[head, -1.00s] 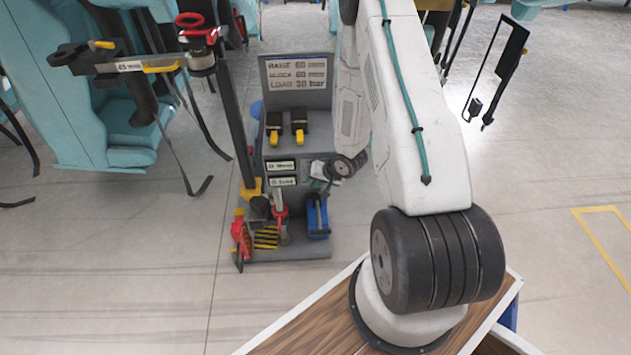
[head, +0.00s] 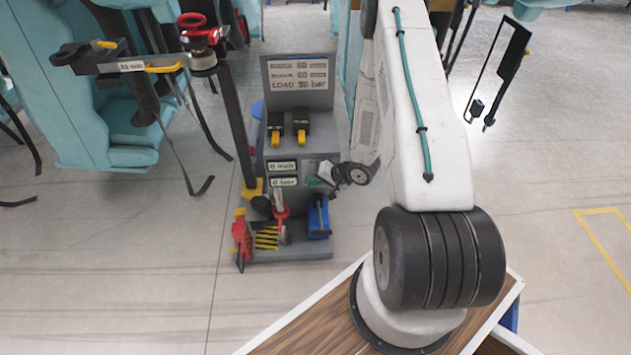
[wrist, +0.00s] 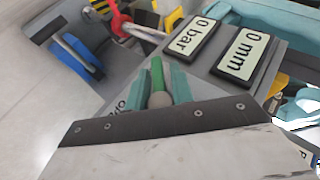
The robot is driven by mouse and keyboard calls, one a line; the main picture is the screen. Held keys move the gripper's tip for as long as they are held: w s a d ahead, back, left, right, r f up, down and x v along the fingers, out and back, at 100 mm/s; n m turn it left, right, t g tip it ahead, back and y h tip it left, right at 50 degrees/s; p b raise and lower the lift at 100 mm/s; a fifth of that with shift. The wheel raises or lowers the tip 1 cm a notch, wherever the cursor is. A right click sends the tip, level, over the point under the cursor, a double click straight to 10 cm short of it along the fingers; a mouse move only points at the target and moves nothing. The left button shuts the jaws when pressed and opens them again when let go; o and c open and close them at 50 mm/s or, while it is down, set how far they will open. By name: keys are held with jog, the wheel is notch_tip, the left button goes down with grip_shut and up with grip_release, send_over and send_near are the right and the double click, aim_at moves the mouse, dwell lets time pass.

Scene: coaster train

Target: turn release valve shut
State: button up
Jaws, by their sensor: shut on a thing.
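In the head view my gripper (head: 318,181) is small at the cart's right side, beside the two displays, and the valve is mostly hidden there. How far the valve is turned cannot be told.
A sign (head: 298,74) stands behind. A dark post (head: 238,125) rises at left. Floor to the right is clear.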

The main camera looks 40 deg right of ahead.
jog(key=o, duration=0.7)
jog(key=v, duration=0.7)
jog(key=shift+s+d+r, duration=0.1)
jog(key=shift+s+r, duration=0.15)
